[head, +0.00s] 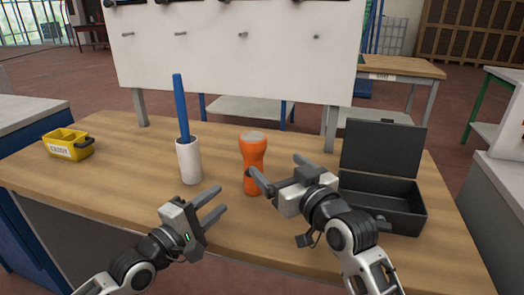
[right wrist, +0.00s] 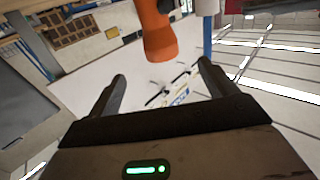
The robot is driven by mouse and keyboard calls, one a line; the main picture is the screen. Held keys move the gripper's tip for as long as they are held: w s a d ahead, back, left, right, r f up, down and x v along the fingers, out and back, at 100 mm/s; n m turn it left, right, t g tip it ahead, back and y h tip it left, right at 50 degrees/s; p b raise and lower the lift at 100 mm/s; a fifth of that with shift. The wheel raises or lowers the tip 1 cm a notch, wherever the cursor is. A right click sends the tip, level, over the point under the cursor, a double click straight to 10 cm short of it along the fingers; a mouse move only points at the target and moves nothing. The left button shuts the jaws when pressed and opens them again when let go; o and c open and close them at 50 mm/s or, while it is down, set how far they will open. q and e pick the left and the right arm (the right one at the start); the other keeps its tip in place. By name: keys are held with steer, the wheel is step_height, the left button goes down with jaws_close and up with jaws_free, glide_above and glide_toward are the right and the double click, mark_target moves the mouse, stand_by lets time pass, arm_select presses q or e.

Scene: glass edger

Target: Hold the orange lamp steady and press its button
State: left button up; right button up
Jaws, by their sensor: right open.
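The orange lamp (head: 254,150) stands upright on the wooden table near the middle, with a grey disc on top. No button can be made out on it. My right gripper (head: 279,171) is just right of the lamp, open and empty; one fingertip overlaps the lamp's lower right edge in the head view, and I cannot tell whether it touches. In the right wrist view the lamp (right wrist: 157,32) shows beyond the gap between the open fingers (right wrist: 162,72). My left gripper (head: 221,202) is open and empty, in front and left of the lamp, apart from it.
A white cup (head: 189,162) holding a blue rod (head: 181,108) stands left of the lamp. An open dark grey case (head: 383,205) is close right of my right gripper. A yellow bin (head: 68,145) sits far left. A white board (head: 240,55) rises behind the table.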

mark_target(250, 141)
steer(key=x, duration=1.4)
steer(key=c, duration=1.1)
arm_select(q)
jaws_close()
arm_select(e)
steer(key=shift+c, duration=0.2)
stand_by(0.3)
